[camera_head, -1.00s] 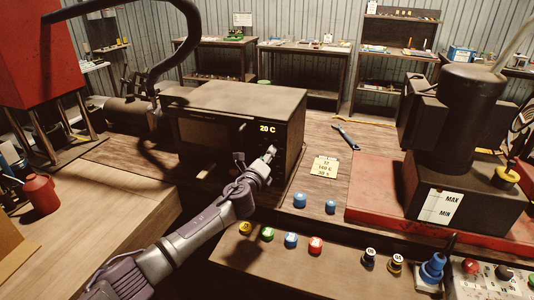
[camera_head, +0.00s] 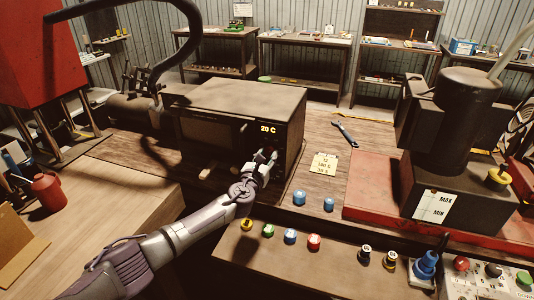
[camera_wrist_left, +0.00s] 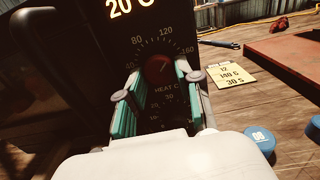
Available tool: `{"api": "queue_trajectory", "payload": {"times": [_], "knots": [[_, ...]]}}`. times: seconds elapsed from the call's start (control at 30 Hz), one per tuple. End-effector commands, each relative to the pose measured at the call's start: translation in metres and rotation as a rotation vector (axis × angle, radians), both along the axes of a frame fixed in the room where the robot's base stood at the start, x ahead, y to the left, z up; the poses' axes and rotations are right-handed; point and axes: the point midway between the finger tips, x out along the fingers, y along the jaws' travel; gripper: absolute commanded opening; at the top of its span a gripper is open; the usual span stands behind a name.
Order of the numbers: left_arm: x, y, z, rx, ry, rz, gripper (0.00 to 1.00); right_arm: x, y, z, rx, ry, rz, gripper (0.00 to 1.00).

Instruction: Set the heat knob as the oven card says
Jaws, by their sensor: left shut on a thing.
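The dark oven (camera_head: 245,97) stands on the bench, its lit display (camera_head: 268,129) reading 20 C. In the left wrist view, the red heat knob (camera_wrist_left: 158,70) has a dial marked 80, 120 and 160, with HEAT C below. Its pale pointer line leans to the upper right. My left gripper (camera_wrist_left: 160,82) is shut on this knob, its green-padded fingers on either side. In the head view the gripper (camera_head: 266,154) covers the knob. The yellow oven card (camera_head: 324,163) lies on the bench to the right; in the wrist view (camera_wrist_left: 232,76) it appears to read 12, 140 C, 30 S.
Below the heat dial, another scale (camera_wrist_left: 160,108) is partly hidden by my gripper. Blue caps (camera_head: 299,198) stand on the bench near the card. A wrench (camera_head: 345,134) lies behind it. A red-based machine (camera_head: 440,215) fills the right side.

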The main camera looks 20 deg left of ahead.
Motion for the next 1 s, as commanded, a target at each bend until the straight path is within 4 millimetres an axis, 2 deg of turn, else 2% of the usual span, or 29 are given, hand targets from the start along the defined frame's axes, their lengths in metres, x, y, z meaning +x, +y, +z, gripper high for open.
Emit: {"api": "queue_trajectory", "payload": {"times": [0.4,0.9,0.93,1.0], "knots": [[-0.0004,0.0004,-0.0012,0.164,-0.003,0.000,0.00,0.0001,-0.0002,0.0090,0.000,0.000,0.000,0.00],[-0.0004,0.0004,-0.0018,0.179,-0.003,0.000,0.00,0.0002,-0.0001,0.0093,0.000,0.000,0.000,0.00],[-0.0004,0.0004,-0.0018,0.179,-0.003,0.000,0.38,0.0002,-0.0001,0.0093,0.000,0.000,0.000,0.00],[-0.0004,0.0004,-0.0016,0.179,-0.004,0.000,0.50,0.0002,-0.0001,0.0093,0.000,0.000,0.000,0.00]]}}
